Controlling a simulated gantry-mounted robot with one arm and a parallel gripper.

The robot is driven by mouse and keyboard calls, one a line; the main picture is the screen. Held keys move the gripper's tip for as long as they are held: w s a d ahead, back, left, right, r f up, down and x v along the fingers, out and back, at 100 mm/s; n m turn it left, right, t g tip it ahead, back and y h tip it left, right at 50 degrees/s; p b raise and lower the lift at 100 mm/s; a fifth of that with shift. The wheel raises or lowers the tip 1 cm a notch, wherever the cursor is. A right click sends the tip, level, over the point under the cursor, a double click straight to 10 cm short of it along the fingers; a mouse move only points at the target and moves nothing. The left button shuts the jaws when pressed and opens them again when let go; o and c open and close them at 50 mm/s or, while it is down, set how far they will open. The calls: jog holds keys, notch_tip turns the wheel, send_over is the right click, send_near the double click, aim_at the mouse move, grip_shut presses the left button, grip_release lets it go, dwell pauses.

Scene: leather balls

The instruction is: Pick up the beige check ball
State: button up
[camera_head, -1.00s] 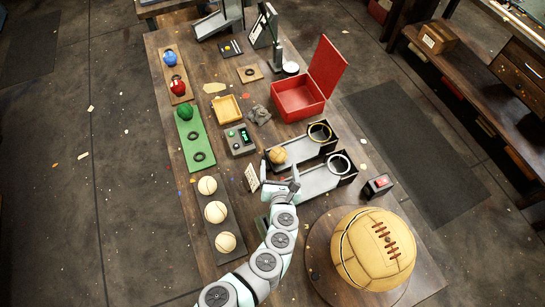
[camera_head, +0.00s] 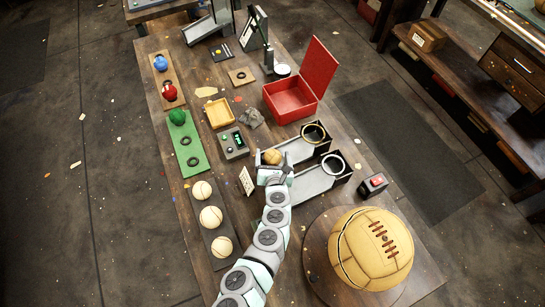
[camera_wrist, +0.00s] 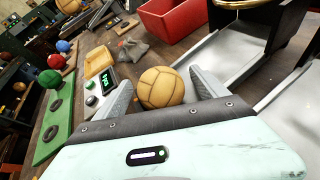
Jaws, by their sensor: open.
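The beige check ball (camera_head: 272,157) is a tan ball with panel seams, at the near left end of the upper grey chute (camera_head: 298,150). In the wrist view the ball (camera_wrist: 161,87) sits between the two fingers of my gripper (camera_wrist: 163,92), with a small gap showing on its right side. My gripper (camera_head: 273,168) is open. In the head view it is right at the ball and hides the ball's lower part. I cannot tell whether either finger touches the ball.
A second chute (camera_head: 313,182) lies beside the first, both with ring gates at their far ends. A digital readout box (camera_head: 234,143) and a small white card (camera_head: 247,181) stand left. A red open box (camera_head: 287,101) is beyond. A large leather ball (camera_head: 371,248) sits at right.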

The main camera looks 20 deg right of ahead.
jog(key=shift+c, duration=0.5)
jog(key=c, duration=1.6)
jog(key=shift+r, duration=0.1)
